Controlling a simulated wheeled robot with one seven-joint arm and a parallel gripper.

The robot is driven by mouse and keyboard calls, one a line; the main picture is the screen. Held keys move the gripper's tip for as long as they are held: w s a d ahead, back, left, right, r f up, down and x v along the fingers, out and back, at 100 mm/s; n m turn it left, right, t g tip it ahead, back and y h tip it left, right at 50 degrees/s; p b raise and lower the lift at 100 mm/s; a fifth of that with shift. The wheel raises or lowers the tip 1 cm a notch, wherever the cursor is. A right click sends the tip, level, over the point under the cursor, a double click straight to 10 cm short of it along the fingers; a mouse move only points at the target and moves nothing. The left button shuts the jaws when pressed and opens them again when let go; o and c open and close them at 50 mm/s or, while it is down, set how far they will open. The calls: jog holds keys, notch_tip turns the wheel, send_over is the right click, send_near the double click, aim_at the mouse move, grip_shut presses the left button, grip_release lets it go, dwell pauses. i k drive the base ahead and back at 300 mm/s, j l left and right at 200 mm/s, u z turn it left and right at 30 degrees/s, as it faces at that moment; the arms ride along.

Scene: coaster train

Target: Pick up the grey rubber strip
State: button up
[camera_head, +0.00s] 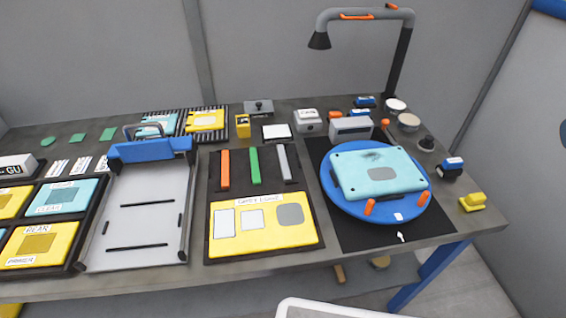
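The grey rubber strip (283,162) lies upright in the picture at the right end of a row of three strips on a dark holder (237,159). A green strip (255,165) is to its left, and an orange strip (225,169) is at the far left of the row. The strips are apart from each other, and nothing covers the grey one. My gripper is not in view.
A yellow panel (300,240) lies just in front of the strips. A blue turntable (340,207) with a light blue panel (350,165) stands to the right. A grey tray fixture (150,190) is to the left. An arched lamp (338,14) rises at the back right.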

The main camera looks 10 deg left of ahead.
aim_at(285, 173)
jog(key=i+j+u, duration=0.2)
jog(key=u, duration=0.15)
jog(key=i+j+u, duration=0.3)
jog(key=k+j, duration=0.05)
